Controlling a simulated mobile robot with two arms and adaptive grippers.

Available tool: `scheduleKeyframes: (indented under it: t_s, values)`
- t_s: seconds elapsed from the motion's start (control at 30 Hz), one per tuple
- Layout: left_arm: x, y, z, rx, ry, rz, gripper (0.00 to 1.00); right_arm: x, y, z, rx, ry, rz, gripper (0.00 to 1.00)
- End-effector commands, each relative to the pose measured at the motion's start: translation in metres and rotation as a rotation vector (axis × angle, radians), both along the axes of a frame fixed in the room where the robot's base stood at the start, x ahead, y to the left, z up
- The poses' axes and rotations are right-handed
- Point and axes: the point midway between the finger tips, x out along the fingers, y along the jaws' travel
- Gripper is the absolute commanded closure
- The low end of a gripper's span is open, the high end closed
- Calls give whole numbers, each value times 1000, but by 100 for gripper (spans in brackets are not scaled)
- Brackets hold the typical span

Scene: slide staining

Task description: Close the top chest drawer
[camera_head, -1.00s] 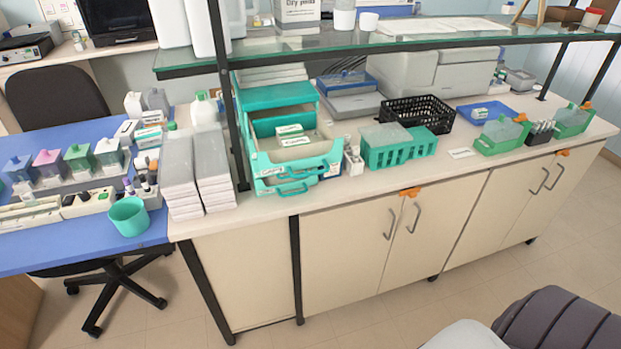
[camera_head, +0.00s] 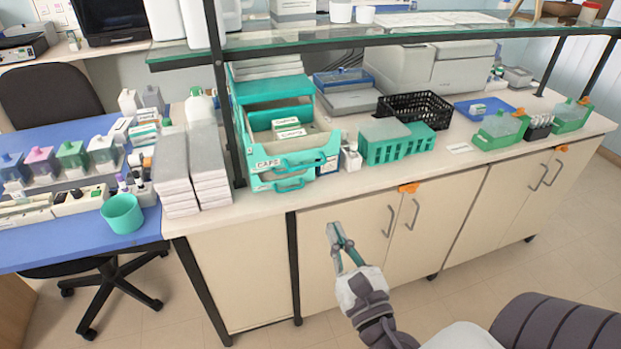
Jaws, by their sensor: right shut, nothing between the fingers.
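The teal drawer chest (camera_head: 272,91) stands on the bench at centre left. Its top drawer (camera_head: 305,157) is pulled out toward me, with small labelled boxes (camera_head: 287,128) inside and a "CAPS" label on its front. A lower drawer front (camera_head: 288,184) shows beneath it. My right gripper (camera_head: 335,232) is shut and empty. It is in front of the cabinet doors, lower than the bench top and to the right of the drawer, apart from it. My left gripper is not in view.
Stacked grey-white boxes (camera_head: 209,165) stand left of the chest. A black shelf post (camera_head: 226,90) rises at the chest's left side. A teal rack (camera_head: 398,142) and a black basket (camera_head: 414,107) stand to the right. The glass shelf (camera_head: 400,36) runs above.

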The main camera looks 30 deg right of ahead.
Motion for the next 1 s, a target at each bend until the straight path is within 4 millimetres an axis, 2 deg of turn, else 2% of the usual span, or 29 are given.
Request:
scheduleKeyframes:
  t_s: [0.17,0.4,0.6,0.8,1.0]
  values:
    - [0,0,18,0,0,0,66,20,-4,11,-5,-6,-1,100]
    - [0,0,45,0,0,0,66,69,-15,21,-3,-5,1,100]
    - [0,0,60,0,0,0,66,106,-23,25,-3,-3,0,100]
    - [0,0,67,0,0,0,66,128,-28,26,0,-2,0,100]
    - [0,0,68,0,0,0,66,133,-29,25,0,-1,1,100]
